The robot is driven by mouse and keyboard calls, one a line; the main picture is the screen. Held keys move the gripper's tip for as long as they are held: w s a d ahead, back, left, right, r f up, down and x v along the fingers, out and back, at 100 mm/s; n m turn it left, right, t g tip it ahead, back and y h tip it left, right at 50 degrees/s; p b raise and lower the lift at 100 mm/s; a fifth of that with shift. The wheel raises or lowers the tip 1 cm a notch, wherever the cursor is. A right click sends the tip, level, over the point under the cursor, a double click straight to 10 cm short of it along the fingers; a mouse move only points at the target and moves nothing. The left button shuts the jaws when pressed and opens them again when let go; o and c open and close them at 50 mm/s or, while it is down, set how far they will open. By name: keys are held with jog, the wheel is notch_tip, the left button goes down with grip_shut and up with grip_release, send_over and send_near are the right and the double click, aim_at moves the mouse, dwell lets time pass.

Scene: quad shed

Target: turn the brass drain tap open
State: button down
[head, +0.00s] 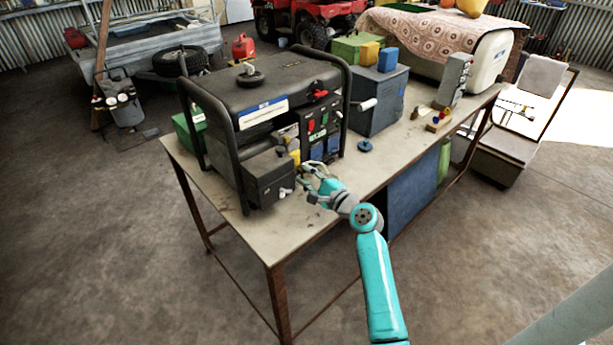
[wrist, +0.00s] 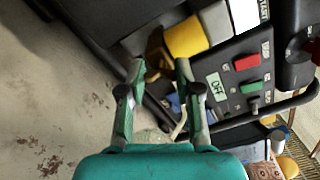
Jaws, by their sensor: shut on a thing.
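The brass drain tap (wrist: 156,50) shows in the wrist view as a small brownish brass piece low on the black generator (head: 262,95). My gripper (wrist: 160,66) has its two fingers on either side of it, shut on the tap. The fingers and the shadow hide part of it, so I cannot tell how far its handle is turned. In the head view my gripper (head: 307,178) is at the generator's lower front, near the table top, and I cannot make out the tap there.
A yellow part (wrist: 186,38) sits just beside the tap. The control panel (wrist: 245,80) with red and green switches is to the right. The generator's black tube frame (head: 348,100) stands close by. The bench top (head: 262,235) is bare in front.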

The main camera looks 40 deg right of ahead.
jog(key=n, duration=0.5)
jog(key=shift+f, duration=0.1)
jog(key=shift+n, duration=0.4)
jog(key=c, duration=0.8)
grip_release()
jog(key=s, duration=1.2)
jog(key=shift+d, duration=0.2)
